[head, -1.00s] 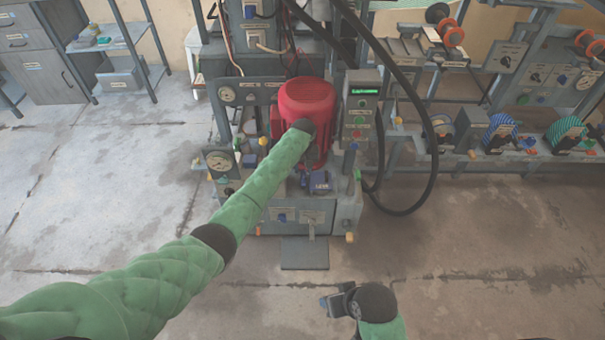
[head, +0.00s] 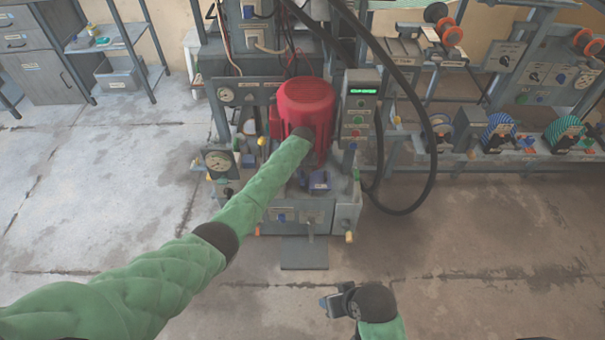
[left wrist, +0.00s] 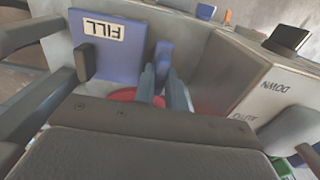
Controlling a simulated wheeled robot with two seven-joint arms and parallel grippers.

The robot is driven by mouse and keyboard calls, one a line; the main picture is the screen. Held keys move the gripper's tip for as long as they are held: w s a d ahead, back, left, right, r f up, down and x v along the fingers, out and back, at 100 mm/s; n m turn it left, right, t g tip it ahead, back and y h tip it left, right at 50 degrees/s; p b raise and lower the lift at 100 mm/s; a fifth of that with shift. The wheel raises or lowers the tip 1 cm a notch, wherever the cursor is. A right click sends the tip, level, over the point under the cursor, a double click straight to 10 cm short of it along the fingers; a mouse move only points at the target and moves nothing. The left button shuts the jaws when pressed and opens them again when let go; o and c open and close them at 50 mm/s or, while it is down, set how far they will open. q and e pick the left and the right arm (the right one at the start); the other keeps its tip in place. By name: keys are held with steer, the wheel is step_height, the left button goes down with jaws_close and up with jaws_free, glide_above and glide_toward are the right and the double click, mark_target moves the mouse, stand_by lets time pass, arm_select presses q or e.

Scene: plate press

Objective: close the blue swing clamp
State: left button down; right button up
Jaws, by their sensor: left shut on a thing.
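My left gripper (left wrist: 166,92) is shut on a narrow blue piece (left wrist: 164,58) in the left wrist view. This piece looks like the handle of the blue swing clamp. Its lower part is hidden between the fingers. In the head view my left arm reaches to the press, and its gripper is mostly hidden beyond the wrist. I cannot tell the clamp's swing angle from these views. My right gripper (head: 330,303) is low in the head view, away from the press, and its jaw gap is not clear.
A blue part labelled FILL (left wrist: 108,45) is close left of the fingers. A light panel marked DOWN (left wrist: 262,92) stands at the right. The press has a red motor-like housing (head: 306,98) and a control box (head: 358,112). A black hose (head: 433,150) loops at its right.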

steer(key=shift+r, duration=0.15)
arm_select(q)
steer(key=shift+m+p, duration=0.75)
steer(key=shift+m, duration=0.55)
steer(key=m+p, duration=0.1)
steer(key=m, duration=0.1)
steer(key=shift+m, duration=0.3)
steer(key=m, duration=0.2)
steer(key=shift+m, duration=0.4)
steer(key=m+p, duration=0.1)
steer(key=m, duration=0.2)
steer(key=shift+m, duration=0.3)
steer(key=m, duration=0.4)
steer(key=shift+m, duration=0.9)
arm_select(e)
steer(key=s+d+r+g+h, duration=0.1)
steer(key=d+r, duration=0.3)
steer(key=r, duration=0.1)
steer(key=shift+s+d, duration=0.25)
steer(key=shift+d, duration=0.05)
arm_select(q)
steer(key=shift+m, duration=0.4)
arm_select(e)
steer(key=shift+a, duration=0.2)
